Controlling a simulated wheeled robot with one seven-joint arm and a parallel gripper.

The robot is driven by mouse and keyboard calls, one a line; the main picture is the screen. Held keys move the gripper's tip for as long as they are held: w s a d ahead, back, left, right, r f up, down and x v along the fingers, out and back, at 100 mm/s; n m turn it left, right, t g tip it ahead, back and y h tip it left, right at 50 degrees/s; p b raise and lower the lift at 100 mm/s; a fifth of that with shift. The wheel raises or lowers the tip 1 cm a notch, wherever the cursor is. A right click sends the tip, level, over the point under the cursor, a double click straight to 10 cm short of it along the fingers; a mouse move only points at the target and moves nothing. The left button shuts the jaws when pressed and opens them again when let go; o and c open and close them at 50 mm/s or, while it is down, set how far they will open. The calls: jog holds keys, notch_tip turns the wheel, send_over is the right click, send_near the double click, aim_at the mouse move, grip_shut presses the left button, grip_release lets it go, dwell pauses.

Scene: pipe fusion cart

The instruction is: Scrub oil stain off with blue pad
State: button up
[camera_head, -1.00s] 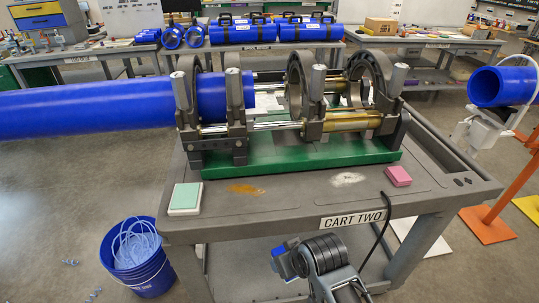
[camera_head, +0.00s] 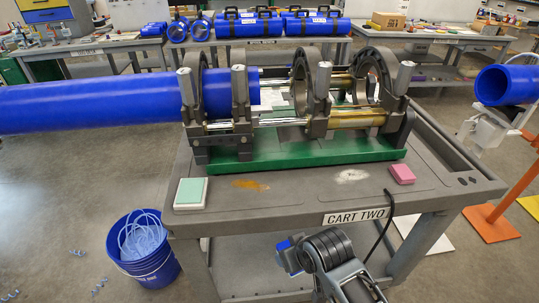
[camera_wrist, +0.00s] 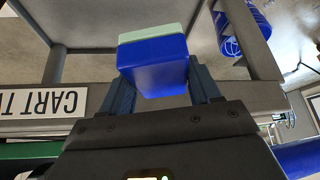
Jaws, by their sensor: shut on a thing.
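My gripper (camera_wrist: 158,92) is shut on a blue pad (camera_wrist: 152,72), with a finger on each side of it. The pad is a blue block with a pale green layer on its far face. In the head view the blue pad (camera_head: 285,258) shows partly, in front of the cart's front edge and below its top. An orange-brown oil stain (camera_head: 250,185) lies on the grey cart top, left of centre and near the front. The gripper and pad are apart from the stain. The stain is not visible in the wrist view.
A pale green and white pad (camera_head: 191,193) lies left of the stain. A whitish smear (camera_head: 352,176) and a pink block (camera_head: 402,174) lie to its right. The green-based pipe machine (camera_head: 300,153) stands behind. A blue bucket (camera_head: 142,248) stands on the floor. A black cable (camera_head: 383,228) hangs over the front.

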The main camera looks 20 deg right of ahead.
jog(key=shift+w+a+r, duration=0.15)
